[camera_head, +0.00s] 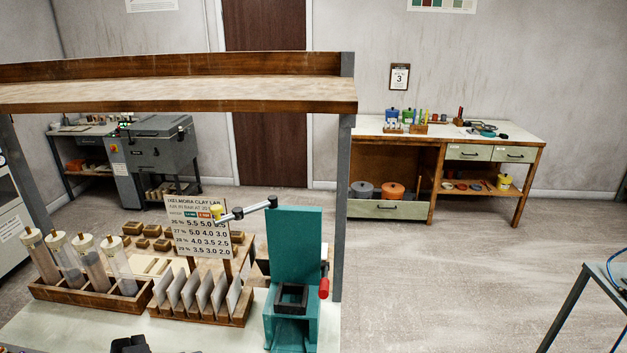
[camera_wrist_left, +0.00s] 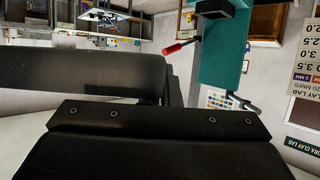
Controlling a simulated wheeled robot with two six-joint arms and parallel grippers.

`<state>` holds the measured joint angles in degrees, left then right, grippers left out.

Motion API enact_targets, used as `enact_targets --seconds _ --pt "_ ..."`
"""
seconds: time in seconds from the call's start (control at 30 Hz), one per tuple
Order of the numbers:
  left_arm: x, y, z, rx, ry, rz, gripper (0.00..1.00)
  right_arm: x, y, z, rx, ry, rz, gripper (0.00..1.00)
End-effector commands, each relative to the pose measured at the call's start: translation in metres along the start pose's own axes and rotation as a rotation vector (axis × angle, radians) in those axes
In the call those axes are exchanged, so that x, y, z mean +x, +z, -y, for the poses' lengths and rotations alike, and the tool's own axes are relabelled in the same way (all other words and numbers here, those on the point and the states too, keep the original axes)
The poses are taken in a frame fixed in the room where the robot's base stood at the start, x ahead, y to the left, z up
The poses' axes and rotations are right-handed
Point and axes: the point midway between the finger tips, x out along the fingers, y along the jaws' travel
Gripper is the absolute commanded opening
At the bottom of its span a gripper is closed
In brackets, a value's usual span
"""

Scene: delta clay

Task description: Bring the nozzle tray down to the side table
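I cannot make out a nozzle tray in either view. A low table (camera_head: 608,275) with dark metal legs and a blue cable is cut off at the right edge; I cannot tell whether it is the side table. My left gripper (camera_wrist_left: 160,120) fills the lower part of the left wrist view as dark blocks with screws; its fingertips cannot be made out, nor whether they are apart. A small black part at the bottom edge of the head view may be mine. My right gripper is not in view.
A wooden shelf (camera_head: 180,92) spans the upper left on grey posts. Below it stand a teal press (camera_head: 293,240) with a red handle, a tube rack (camera_head: 90,292), a sample rack (camera_head: 205,312) and a number board (camera_head: 198,228). A cabinet (camera_head: 390,210) stands behind.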

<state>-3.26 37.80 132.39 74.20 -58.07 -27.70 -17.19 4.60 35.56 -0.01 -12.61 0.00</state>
Motion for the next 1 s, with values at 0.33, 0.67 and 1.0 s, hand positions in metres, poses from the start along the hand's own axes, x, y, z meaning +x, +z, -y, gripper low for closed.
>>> enact_targets --seconds 0.33,0.67,1.0 --pt "0.028 0.068 0.001 0.0 0.0 -0.001 0.0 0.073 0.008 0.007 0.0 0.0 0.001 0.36" --pt "0.042 0.102 0.001 0.0 0.0 -0.001 0.0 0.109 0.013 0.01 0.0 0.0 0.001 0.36" --pt "0.044 0.102 0.0 0.002 0.004 -0.002 0.0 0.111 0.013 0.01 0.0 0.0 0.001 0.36"
